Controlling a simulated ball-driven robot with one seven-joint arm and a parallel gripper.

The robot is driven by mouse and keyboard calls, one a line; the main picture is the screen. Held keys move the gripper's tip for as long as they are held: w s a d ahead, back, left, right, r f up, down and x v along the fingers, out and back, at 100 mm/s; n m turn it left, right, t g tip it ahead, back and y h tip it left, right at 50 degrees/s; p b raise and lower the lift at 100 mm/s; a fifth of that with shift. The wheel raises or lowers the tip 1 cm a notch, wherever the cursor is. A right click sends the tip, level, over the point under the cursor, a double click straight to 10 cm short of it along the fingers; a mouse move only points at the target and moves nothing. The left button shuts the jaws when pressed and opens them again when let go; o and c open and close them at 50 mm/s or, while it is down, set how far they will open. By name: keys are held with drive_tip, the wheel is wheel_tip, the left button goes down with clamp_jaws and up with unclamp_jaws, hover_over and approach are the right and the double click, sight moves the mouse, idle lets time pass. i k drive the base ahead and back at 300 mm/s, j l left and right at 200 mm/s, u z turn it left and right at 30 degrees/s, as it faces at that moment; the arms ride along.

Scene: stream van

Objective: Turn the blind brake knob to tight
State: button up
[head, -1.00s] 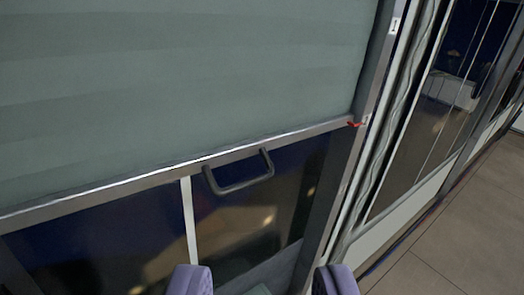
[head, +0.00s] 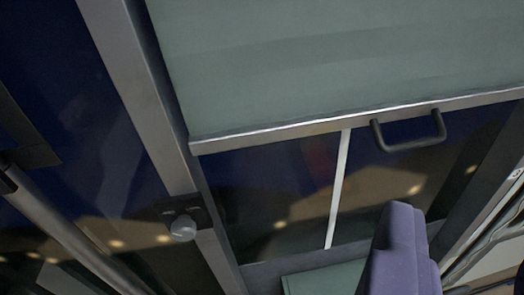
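The brake knob (head: 183,228) is a small round pale-grey knob on a dark plate, fixed to the grey metal post left of the blind. The blind (head: 340,60) is a grey-green sheet with a metal bottom bar. A dark pull handle (head: 410,143) hangs from that bar. My gripper (head: 403,250) shows as a lavender finger shape at the bottom right, well to the right of the knob and apart from it. A second finger cannot be made out separately, so its opening is unclear. Any marks for the knob's setting are too small to read.
A grey metal post (head: 140,90) runs down beside the blind. A dark window with a thin white upright bar (head: 338,190) shows below the blind. A grey rail (head: 60,230) slants across the lower left. A pale green panel (head: 325,280) lies at the bottom.

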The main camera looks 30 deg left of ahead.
sight(183, 228)
drive_tip(key=u, duration=0.9)
